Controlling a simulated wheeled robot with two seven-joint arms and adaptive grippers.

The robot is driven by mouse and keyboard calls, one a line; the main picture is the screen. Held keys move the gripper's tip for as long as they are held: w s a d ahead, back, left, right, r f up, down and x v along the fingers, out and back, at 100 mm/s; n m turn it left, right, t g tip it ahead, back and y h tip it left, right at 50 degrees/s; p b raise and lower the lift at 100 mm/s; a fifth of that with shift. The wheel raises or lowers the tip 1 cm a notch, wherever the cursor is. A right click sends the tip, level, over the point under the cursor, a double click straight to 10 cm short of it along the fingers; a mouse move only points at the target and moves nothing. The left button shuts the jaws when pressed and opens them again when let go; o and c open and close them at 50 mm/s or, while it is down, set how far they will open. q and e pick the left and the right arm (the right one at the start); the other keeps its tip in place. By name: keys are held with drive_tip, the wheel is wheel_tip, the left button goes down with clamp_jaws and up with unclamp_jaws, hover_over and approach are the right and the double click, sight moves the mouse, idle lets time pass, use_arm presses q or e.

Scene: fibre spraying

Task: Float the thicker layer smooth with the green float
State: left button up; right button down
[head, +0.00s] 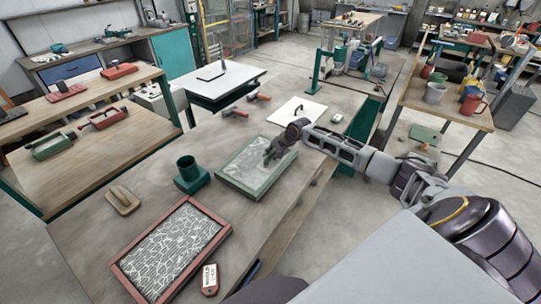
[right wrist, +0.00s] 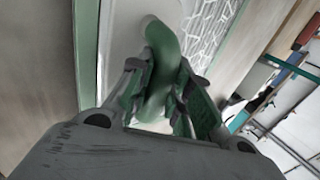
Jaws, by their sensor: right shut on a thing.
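My right gripper (head: 277,150) is shut on the green float's curved handle, which stands between the fingers in the right wrist view (right wrist: 160,65). The float is over the green-framed tray (head: 228,185) on the workbench, and the gripper hides much of it in the head view. In the right wrist view, a pale smooth surface lies left of the handle, and a white, crack-like fibre layer (right wrist: 207,25) shows to its right, inside the green rim (right wrist: 232,35). I cannot tell whether the float touches the layer. My left gripper is not in view.
A red-framed tray (head: 118,269) of white fibres lies at the front, with a tag (head: 210,280) beside it. A green cup (head: 188,168) and a wooden tool (head: 122,200) are left of the green tray. Orange-handled tools (head: 235,112) and a white board (head: 297,110) lie behind.

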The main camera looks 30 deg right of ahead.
drive_tip(key=shift+d, duration=0.1)
drive_tip(key=shift+w+d, duration=0.35)
drive_tip(key=shift+d, duration=0.45)
drive_tip(key=shift+s+a, duration=0.1)
drive_tip(key=shift+a, duration=0.05)
drive_tip(key=shift+s+a+p, duration=0.3)
drive_tip(key=shift+a+p, duration=0.3)
drive_tip(key=shift+a, duration=0.15)
drive_tip(key=shift+s+a, duration=0.35)
drive_tip(key=shift+a, duration=0.55)
drive_tip(key=shift+a, duration=0.1)
